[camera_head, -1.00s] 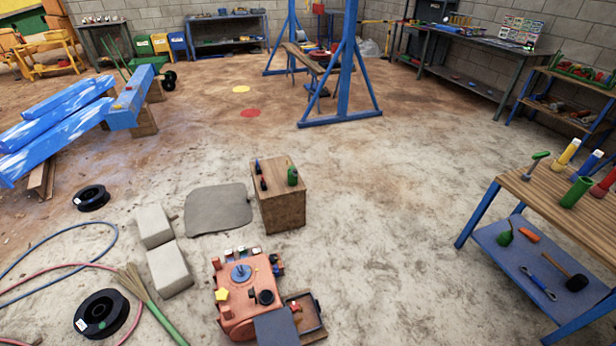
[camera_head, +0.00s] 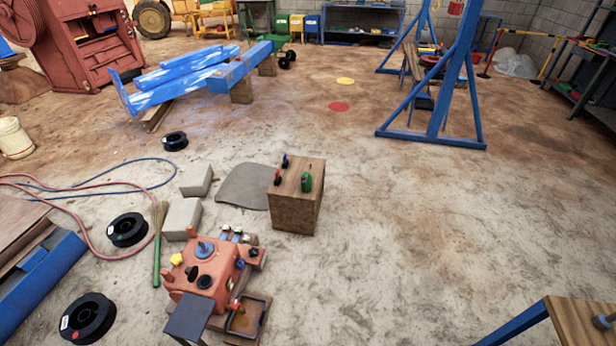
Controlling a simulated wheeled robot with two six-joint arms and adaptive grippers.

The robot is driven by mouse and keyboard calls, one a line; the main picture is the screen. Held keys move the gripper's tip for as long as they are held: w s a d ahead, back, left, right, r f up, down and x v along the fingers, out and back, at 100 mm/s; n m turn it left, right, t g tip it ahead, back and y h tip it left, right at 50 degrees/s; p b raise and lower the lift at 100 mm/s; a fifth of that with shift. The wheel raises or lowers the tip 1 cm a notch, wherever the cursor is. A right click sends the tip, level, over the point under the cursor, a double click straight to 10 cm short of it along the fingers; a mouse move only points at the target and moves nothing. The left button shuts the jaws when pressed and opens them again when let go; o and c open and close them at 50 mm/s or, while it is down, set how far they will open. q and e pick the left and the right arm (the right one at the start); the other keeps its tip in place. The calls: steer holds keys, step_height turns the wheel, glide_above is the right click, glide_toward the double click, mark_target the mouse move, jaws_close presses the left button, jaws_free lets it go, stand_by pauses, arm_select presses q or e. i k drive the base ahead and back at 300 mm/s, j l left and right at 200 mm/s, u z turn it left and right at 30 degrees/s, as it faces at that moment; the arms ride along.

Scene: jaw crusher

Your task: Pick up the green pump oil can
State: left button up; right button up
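A small green can (camera_head: 306,182) with a thin upright spout stands on top of a wooden box (camera_head: 296,214), near its front right edge. It looks like the green pump oil can, but it is too small to make out a pump. A small red and black item (camera_head: 277,177) and a dark blue one (camera_head: 285,160) stand on the same box, to the left of the can. Neither of my grippers is in the picture, and nothing is seen touching the can.
An orange-red machine (camera_head: 208,272) with a tray (camera_head: 248,317) stands in front of the box. Grey blocks (camera_head: 182,218), black spools (camera_head: 127,229) and hoses lie to the left. A wooden-topped bench (camera_head: 580,325) juts in at the lower right. The floor right of the box is clear.

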mark_target(306, 186)
steer(key=i+l+u, duration=0.2)
steer(key=i+l, duration=0.2)
steer(key=i+l+u, duration=0.25)
steer(key=i+l, duration=0.2)
steer(key=i+l+u, duration=0.2)
steer(key=i+l, duration=0.15)
steer(key=l, duration=0.2)
